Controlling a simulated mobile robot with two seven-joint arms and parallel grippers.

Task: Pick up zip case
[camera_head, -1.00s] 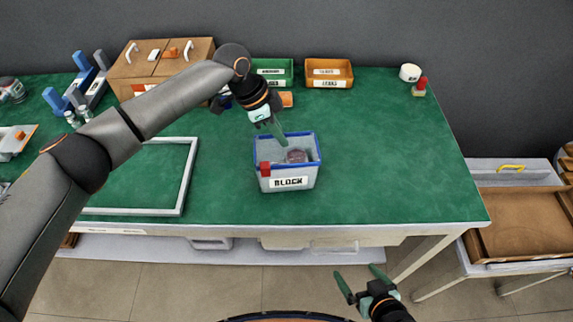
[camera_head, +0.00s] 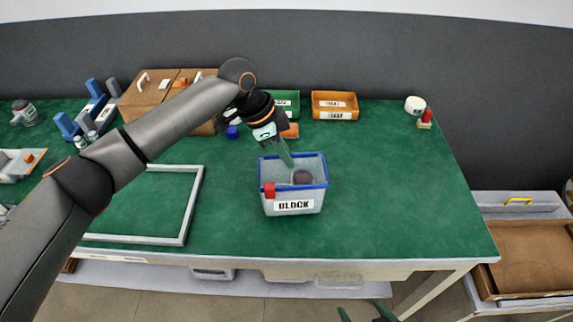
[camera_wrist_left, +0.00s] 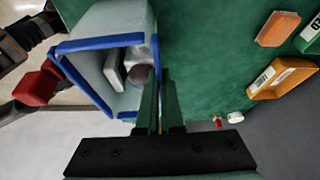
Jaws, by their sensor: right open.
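A rounded brownish thing (camera_head: 303,177), which may be the zip case, lies inside a grey bin (camera_head: 293,207) with a blue rim and a BLOCK label. In the left wrist view the brownish thing (camera_wrist_left: 140,74) lies by the bin wall, beside a pale piece (camera_wrist_left: 114,68). My left gripper (camera_head: 290,164) points down at the bin's back rim, left of the brownish thing. Its fingers (camera_wrist_left: 161,78) look close together with a narrow gap, and I see nothing clearly held. My right gripper (camera_head: 363,310) shows only its fingertips, spread and empty, at the bottom edge.
Green (camera_head: 287,102) and orange (camera_head: 335,105) trays stand behind. A grey frame (camera_head: 190,205) lies left. The green table (camera_head: 400,200) is clear right of the bin.

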